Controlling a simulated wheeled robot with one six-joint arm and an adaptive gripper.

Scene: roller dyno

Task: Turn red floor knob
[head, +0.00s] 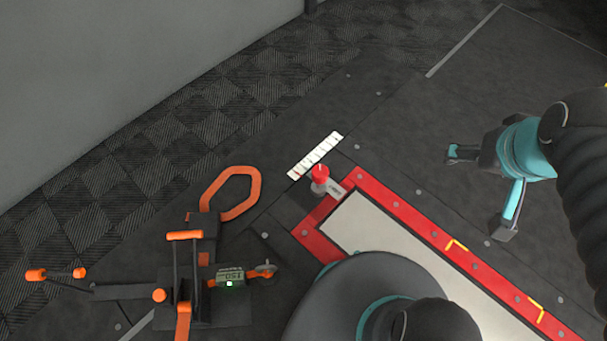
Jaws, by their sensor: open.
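The red floor knob (320,173) stands near the middle of the head view, at the corner of a red-bordered plate. A small grey pointer or tag lies beside it, toward the lower right. A white marked scale strip (315,155) lies on the floor just above the knob. My gripper (478,194) is at the right, with its two teal and dark fingers spread wide apart and nothing between them. It is well to the right of the knob and does not touch it.
A device with orange handles (190,280) and a small lit display (230,275) stands at lower left. The red border (400,210) frames a pale plate (430,260), partly hidden by my own body. A grey wall (120,80) fills the upper left. Dark floor between gripper and knob looks clear.

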